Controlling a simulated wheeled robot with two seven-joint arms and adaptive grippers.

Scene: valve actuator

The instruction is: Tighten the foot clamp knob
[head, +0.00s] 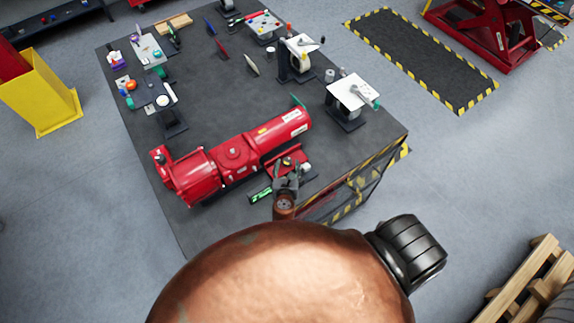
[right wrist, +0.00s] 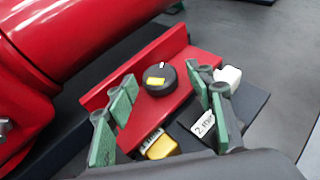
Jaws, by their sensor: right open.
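The foot clamp knob (right wrist: 158,80) is a round black knob with a yellow mark, on a red bracket (right wrist: 186,62) beside the big red valve actuator (head: 232,152). My right gripper (head: 287,178) is over this bracket at the near edge of the table. In the right wrist view its green-padded fingers (right wrist: 164,98) are apart, with the knob showing between them and nothing held. I cannot tell how far above the knob the fingertips are. In the head view the gripper partly hides the bracket. My left gripper is not in view.
A white block (right wrist: 228,76), a yellow-topped part (right wrist: 161,147) and a white label (right wrist: 204,124) are close to the fingers. The red cylinder (right wrist: 75,35) rises close on the left. The dark table (head: 225,100) has several fixtures at the back; its middle is mostly clear.

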